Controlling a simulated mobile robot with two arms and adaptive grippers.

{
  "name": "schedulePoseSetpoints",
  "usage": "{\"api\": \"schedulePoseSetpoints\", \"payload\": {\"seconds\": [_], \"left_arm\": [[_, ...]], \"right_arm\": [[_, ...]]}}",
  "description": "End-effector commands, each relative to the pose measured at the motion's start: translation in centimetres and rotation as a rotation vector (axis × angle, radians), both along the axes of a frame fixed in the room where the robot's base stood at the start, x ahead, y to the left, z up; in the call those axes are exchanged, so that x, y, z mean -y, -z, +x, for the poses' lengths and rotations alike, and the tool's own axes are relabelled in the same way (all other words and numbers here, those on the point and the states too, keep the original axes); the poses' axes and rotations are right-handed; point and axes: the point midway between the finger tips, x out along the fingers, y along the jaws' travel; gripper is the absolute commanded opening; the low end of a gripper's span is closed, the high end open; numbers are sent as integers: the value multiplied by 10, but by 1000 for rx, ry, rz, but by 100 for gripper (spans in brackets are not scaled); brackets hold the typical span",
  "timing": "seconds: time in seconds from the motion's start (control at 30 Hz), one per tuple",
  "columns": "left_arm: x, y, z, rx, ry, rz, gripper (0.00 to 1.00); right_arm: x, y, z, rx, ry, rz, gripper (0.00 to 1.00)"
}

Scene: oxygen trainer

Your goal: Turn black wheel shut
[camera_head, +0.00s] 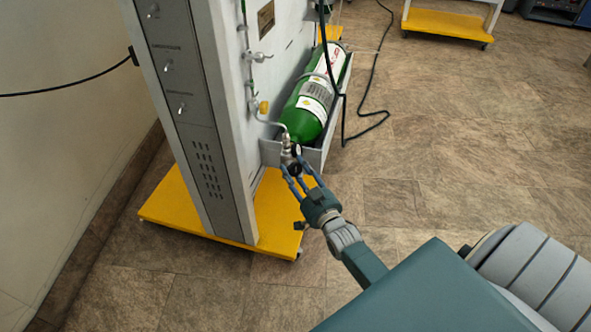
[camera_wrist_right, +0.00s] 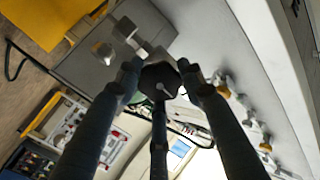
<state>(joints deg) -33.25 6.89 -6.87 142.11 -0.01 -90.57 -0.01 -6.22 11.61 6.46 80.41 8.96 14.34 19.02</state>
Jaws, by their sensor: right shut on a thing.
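The black wheel (camera_head: 296,150) sits on the metal valve at the near end of the green oxygen cylinder (camera_head: 304,114). In the right wrist view the wheel (camera_wrist_right: 160,80) is a dark faceted knob between my fingers. My right gripper (camera_head: 292,167) reaches it from the front right, its fingers closed around the wheel. The fingers partly hide the wheel's sides. The valve's metal fitting (camera_wrist_right: 127,30) shows beyond the wheel in the wrist view. My left gripper is not in view.
The cylinder lies in a grey tray (camera_head: 316,160) on the side of a tall grey panel (camera_head: 215,120) with a yellow base (camera_head: 190,210). A thin pipe with a yellow fitting (camera_head: 263,107) runs close to the valve.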

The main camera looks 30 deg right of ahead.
Motion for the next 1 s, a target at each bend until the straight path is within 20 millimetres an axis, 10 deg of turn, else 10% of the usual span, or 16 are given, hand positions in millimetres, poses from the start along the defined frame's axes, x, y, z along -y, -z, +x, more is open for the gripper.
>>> {"api": "schedulePoseSetpoints", "payload": {"seconds": [0.37, 0.4, 0.5, 1.0], "left_arm": [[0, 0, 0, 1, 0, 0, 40], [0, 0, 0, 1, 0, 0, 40], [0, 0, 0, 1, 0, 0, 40], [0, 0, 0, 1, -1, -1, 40]], "right_arm": [[0, 5, -1, -8, 1, 10, 12], [0, 5, -1, -8, 1, 10, 44], [0, 4, -1, -7, 1, 9, 58], [-4, 3, -28, -5, 1, 7, 58]]}}
